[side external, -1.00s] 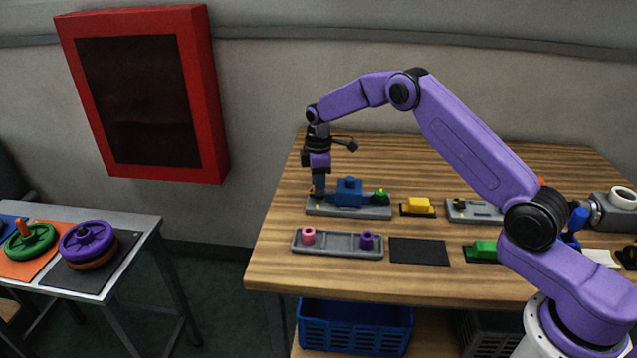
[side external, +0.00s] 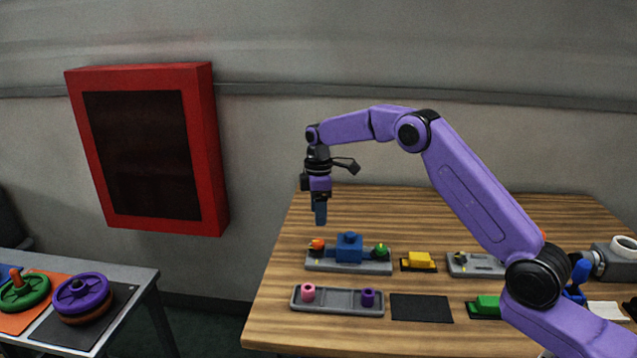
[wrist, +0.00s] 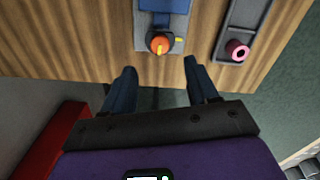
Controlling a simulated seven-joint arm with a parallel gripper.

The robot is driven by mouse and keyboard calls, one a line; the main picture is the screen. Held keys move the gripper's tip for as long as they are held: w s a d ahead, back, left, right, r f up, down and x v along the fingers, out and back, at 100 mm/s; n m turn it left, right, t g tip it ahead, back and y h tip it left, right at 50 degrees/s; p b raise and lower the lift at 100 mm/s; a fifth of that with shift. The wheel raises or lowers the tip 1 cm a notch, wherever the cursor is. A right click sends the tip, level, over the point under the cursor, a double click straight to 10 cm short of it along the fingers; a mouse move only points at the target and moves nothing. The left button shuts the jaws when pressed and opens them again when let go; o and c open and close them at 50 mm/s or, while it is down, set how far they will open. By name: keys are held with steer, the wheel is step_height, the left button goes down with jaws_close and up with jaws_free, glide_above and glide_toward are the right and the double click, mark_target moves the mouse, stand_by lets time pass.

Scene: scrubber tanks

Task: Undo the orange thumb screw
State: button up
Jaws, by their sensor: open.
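The orange thumb screw (side external: 317,245) sits at the left end of a grey base plate (side external: 350,265), beside a blue block (side external: 349,249) and a green knob (side external: 381,249) on the same plate. In the wrist view the orange thumb screw (wrist: 160,43) shows from above, with a small yellow mark beside it. My gripper (side external: 320,222) points down above the orange screw, clear of it. In the wrist view my gripper (wrist: 164,80) has its two fingers wide apart with nothing between them, and the screw lies beyond the fingertips.
A grey tray (side external: 338,299) with pink and purple knobs lies in front of the plate. A yellow block (side external: 420,261) and a black mat (side external: 421,308) are to the right. A red wall cabinet (side external: 146,148) hangs at the left. The table's left side is bare.

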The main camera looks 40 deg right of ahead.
step_height(320, 180, up, 8)
steer(key=shift+r, duration=0.15)
stand_by(0.4)
steer(key=s+a+r, duration=0.1)
steer(key=s+a, duration=0.5)
steer(key=s, duration=0.5)
steer(key=s+a+r, duration=0.2)
steer(key=s+a, duration=0.4)
steer(key=s, duration=0.4)
steer(key=s+d+f, duration=0.2)
steer(key=s+d, duration=0.1)
steer(key=s, duration=0.5)
steer(key=s+d+f, duration=0.1)
steer(key=s+d, duration=0.1)
steer(key=s, duration=0.7)
steer(key=s+d+f, duration=0.2)
steer(key=s+d, duration=0.1)
steer(key=s, duration=0.6)
steer(key=shift+d+f, duration=0.3)
steer(key=shift+d, duration=0.05)
